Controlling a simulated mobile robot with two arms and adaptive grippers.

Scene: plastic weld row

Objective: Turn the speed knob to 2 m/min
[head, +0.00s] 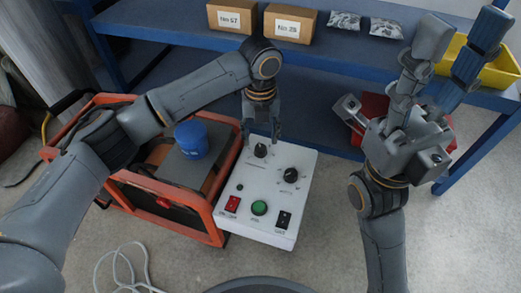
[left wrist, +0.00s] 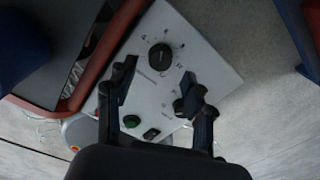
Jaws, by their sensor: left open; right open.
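The white control box (head: 250,230) carries two black rotary knobs with printed scales. The upper-left knob (head: 260,150) also shows in the left wrist view (left wrist: 160,57). The right knob (head: 291,175) is nearer the front; in the left wrist view the right finger overlaps its area. The small labels are too blurred to tell which knob sets speed. My left gripper (head: 262,137) points down over the panel's back, open and empty, its fingers near the upper-left knob; contact cannot be told. My right gripper (head: 461,34) is raised at the right, open and empty, fingers upward.
The panel's front holds a red switch (head: 232,204), a green button (head: 259,207) and a black switch (head: 283,219). An orange-framed machine (head: 140,190) with a blue cap (head: 191,139) stands close left. A blue shelf (head: 340,62) with boxes lies behind; a yellow bin (head: 505,70) is right.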

